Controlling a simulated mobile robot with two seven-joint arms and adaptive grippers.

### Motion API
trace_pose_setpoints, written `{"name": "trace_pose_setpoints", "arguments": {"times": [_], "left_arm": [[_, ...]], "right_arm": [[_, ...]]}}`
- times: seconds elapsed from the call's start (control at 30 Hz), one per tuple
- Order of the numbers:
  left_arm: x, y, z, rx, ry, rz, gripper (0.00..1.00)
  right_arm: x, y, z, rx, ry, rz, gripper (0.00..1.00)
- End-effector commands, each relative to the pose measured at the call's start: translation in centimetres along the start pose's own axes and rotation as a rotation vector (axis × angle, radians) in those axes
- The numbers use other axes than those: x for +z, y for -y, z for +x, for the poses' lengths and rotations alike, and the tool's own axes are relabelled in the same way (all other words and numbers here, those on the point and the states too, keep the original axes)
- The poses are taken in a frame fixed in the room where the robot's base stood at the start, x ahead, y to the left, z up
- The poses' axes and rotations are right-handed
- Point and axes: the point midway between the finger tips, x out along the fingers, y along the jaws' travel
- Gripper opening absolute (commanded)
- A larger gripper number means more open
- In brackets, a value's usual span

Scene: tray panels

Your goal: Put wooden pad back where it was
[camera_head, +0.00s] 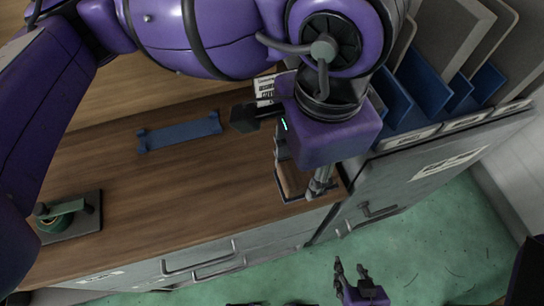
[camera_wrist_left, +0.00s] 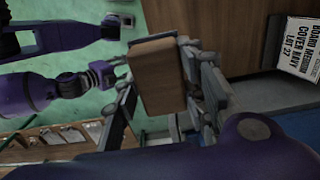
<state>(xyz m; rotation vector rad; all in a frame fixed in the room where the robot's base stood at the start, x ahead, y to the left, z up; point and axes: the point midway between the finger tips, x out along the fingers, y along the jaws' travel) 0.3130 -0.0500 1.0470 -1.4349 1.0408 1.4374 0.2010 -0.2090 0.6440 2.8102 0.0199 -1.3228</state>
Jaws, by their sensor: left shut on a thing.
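The wooden pad (camera_wrist_left: 157,75) is a flat brown block held between the fingers of my left gripper (camera_wrist_left: 160,85). In the head view, my left gripper (camera_head: 298,180) points down at the right end of the wooden counter, near its front edge. A brown part of the pad (camera_head: 290,177) shows between its fingers, and the rest is hidden by the gripper. A dark thin-edged outline (camera_head: 291,201) shows just below the pad; I cannot tell whether they touch. My right gripper (camera_head: 350,272) is over the green floor, empty, with its fingers apart.
A blue bracket-like piece (camera_head: 180,133) lies on the counter (camera_head: 150,190). A dark device with a green part (camera_head: 66,215) stands at the left. A rack of blue and grey panels (camera_head: 440,80) is at the right. A printed card (camera_wrist_left: 303,45) stands behind my left gripper.

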Motion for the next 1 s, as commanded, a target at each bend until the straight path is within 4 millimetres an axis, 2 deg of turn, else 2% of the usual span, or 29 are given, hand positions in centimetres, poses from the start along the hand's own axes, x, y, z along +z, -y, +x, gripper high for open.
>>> {"name": "trace_pose_setpoints", "arguments": {"times": [0.03, 0.13, 0.3, 0.4, 0.57, 0.67, 0.8, 1.0], "left_arm": [[0.5, 1.3, 0.4, -0.001, 0.001, -0.011, 0.14], [1.3, 3.7, 1.5, -0.001, 0.003, -0.010, 0.14], [1.9, 6.1, 4.7, 0.002, 0.001, -0.005, 0.14], [2.2, 7.0, 5.9, 0.000, 0.001, -0.003, 0.14], [2.3, 7.7, 6.8, 0.001, -0.001, -0.002, 0.14], [2.7, 8.5, 8.0, 0.001, 0.001, -0.003, 0.14], [2.6, 8.3, 10.0, 0.001, 0.000, 0.000, 0.14], [2.5, 8.3, 10.7, -0.001, -0.002, 0.000, 0.14]], "right_arm": [[-0.5, 0.0, -0.2, 0.000, -0.006, 0.001, 0.40], [-0.9, 0.0, -0.4, 0.000, -0.012, 0.002, 0.40], [-1.1, 0.0, -0.6, 0.001, -0.014, 0.004, 0.40], [-1.2, 0.0, -0.6, 0.001, -0.016, 0.005, 0.40], [-1.4, 0.0, -0.7, 0.001, -0.018, 0.005, 0.40], [-1.6, -0.1, -0.7, 0.001, -0.022, 0.006, 0.40], [-1.7, -0.1, -0.8, 0.001, -0.024, 0.006, 0.40], [-1.6, 0.0, -0.8, 0.001, -0.022, 0.006, 0.40]]}}
